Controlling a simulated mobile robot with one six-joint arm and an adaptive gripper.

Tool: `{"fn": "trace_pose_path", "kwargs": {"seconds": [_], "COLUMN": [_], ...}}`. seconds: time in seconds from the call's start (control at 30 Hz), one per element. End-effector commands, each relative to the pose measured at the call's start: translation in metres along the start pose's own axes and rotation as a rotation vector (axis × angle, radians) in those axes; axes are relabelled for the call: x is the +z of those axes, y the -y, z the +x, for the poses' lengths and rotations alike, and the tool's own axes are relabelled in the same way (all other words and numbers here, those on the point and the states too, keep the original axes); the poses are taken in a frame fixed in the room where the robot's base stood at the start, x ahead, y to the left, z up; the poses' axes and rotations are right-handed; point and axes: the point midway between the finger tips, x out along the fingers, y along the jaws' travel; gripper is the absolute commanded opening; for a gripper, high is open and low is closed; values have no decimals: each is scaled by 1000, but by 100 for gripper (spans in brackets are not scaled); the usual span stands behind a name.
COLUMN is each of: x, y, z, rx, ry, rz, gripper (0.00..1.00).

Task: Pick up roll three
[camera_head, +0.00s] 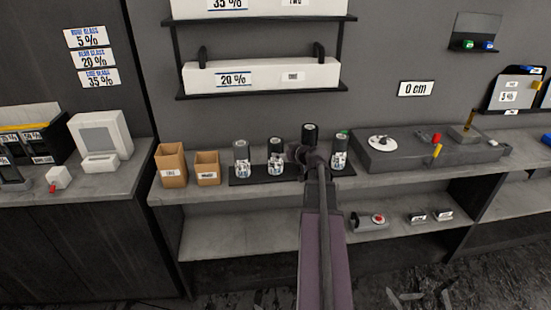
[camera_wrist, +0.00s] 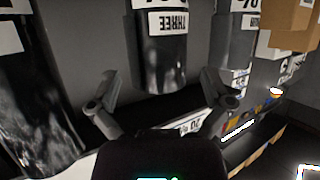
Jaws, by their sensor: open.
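Roll three is a dark cylinder with a white label reading THREE. It stands upright in the wrist view (camera_wrist: 163,62), where the picture is upside down, between the two fingertips and beyond them. In the head view, only the top of roll three (camera_head: 310,132) shows above my gripper (camera_head: 307,156); the rest is hidden. My gripper, also in the wrist view (camera_wrist: 160,92), is open with its fingers spread and nothing between them. I cannot tell how large the gap to the roll is.
Similar rolls stand on both sides: two to the left (camera_head: 241,158) (camera_head: 275,156) and one to the right (camera_head: 340,152), all on a dark tray (camera_head: 238,181). Cardboard boxes (camera_head: 172,165) stand further left. A grey block (camera_head: 390,155) with small tools lies to the right. A shelf with a long white box (camera_head: 262,76) hangs above.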

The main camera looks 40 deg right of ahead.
Motion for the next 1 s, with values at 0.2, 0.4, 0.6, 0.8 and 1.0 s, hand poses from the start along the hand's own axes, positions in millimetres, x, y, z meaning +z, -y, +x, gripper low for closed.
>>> {"fn": "trace_pose_path", "kwargs": {"seconds": [0.2, 0.4, 0.6, 0.8, 1.0], "x": [1, 2, 2, 0, 0], "y": [-1, -4, -2, -1, -1], "z": [5, 25, 47, 53, 52], "rx": [0, 0, -1, 0, 0], "ry": [0, 0, 0, 0, 0], "rz": [0, 0, -1, -1, -1], "gripper": [100, 100, 100, 100, 100]}}
